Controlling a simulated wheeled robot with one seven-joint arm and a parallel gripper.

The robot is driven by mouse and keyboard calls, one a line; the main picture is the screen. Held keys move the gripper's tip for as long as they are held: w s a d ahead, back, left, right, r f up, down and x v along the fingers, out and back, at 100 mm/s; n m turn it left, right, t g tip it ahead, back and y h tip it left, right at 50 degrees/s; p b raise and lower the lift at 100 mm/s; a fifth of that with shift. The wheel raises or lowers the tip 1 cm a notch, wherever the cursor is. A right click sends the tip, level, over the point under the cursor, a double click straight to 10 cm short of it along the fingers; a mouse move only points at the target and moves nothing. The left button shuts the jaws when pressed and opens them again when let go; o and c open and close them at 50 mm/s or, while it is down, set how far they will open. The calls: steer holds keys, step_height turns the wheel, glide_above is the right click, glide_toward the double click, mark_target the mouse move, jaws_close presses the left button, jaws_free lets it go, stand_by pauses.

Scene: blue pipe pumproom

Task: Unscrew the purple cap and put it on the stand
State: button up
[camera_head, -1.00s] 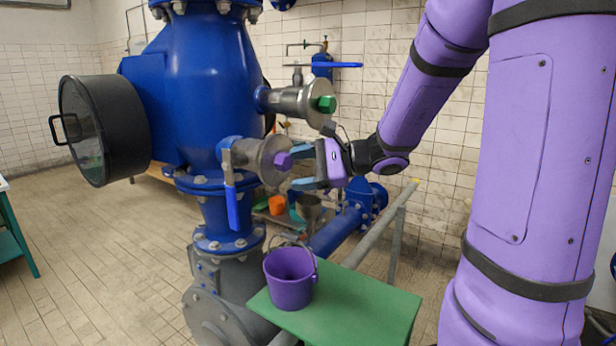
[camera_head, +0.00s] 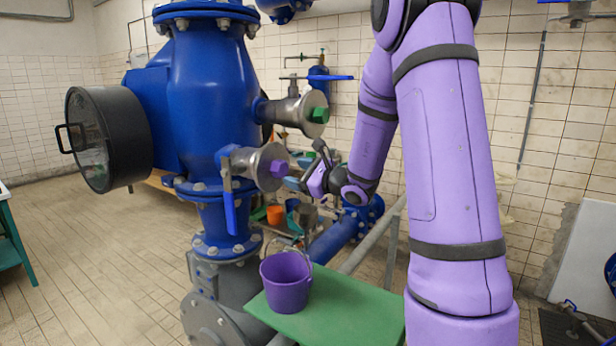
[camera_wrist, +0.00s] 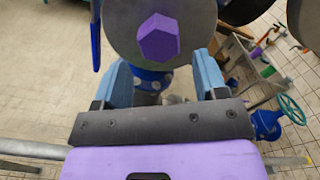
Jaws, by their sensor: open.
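The purple cap (camera_head: 279,168) is a faceted plug on the end of the lower grey side outlet (camera_head: 260,166) of the blue pipe body. In the wrist view the purple cap (camera_wrist: 158,38) is in the upper middle, on the round grey outlet face. My gripper (camera_head: 296,176) is just right of the cap in the head view. In the wrist view my gripper (camera_wrist: 162,62) is open, its two blue fingers apart and empty, with the cap appearing beyond and between their tips. The green stand (camera_head: 355,310) is below, at the front, with a purple bucket (camera_head: 286,287) on it.
A green cap (camera_head: 319,115) sits on the upper outlet. A blue lever (camera_head: 229,205) hangs left of the lower outlet. A grey rail (camera_head: 372,243) runs behind the stand. The right part of the stand's top is bare.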

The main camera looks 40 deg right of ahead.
mark_target(284, 170)
steer(key=shift+x, duration=2.95)
steer(key=c, duration=0.8)
steer(key=shift+o, duration=0.2)
steer(key=n, duration=0.5)
steer(key=shift+n, duration=0.3)
steer(key=n, duration=0.6)
steer(key=shift+s+n, duration=0.1)
steer(key=shift+n, duration=0.2)
steer(key=n, duration=0.5)
steer(key=shift+n, duration=0.3)
steer(key=n, duration=0.6)
steer(key=shift+s, duration=0.1)
steer(key=o, duration=0.7)
steer(key=shift+c, duration=0.2)
